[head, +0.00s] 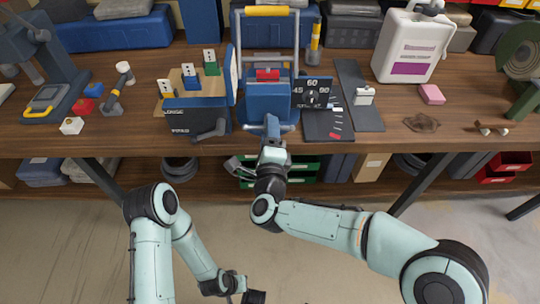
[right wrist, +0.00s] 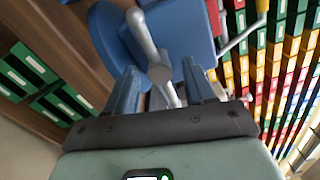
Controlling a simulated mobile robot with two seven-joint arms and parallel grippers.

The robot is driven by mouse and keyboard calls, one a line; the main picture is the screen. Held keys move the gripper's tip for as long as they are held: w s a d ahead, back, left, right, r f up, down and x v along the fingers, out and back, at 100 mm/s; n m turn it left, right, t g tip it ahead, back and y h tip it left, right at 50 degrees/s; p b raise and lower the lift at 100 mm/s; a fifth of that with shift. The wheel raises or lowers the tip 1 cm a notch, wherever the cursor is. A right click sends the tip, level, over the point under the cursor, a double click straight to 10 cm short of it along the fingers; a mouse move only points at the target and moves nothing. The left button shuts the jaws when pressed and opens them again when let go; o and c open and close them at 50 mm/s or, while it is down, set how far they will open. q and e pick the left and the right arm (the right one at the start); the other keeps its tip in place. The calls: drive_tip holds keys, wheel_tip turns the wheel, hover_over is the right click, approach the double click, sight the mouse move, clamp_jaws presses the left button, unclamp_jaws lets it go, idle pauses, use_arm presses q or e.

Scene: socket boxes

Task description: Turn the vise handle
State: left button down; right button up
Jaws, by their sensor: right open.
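The blue vise (head: 264,103) stands at the front edge of the wooden bench in the head view. Its grey handle bar (head: 288,127) lies crosswise at the vise front. My right gripper (head: 271,124) is at the handle, its blue fingers pointing at the vise. In the right wrist view, the handle (right wrist: 141,27) runs slanting between the two open fingers (right wrist: 162,88), with the round screw end (right wrist: 160,72) in the gap. The vise body (right wrist: 185,28) is just beyond. The fingers do not visibly clamp the bar. My left gripper (head: 250,296) hangs low, away from the bench; its fingers are unclear.
A dark box with a grey lever (head: 208,132) stands left of the vise. An angle plate marked 45, 60, 90 (head: 313,93) and a dark strip (head: 358,95) are on its right. Green bins (head: 302,168) sit below the bench.

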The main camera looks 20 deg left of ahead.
drive_tip(key=v, duration=1.1)
drive_tip(key=shift+r, duration=0.1)
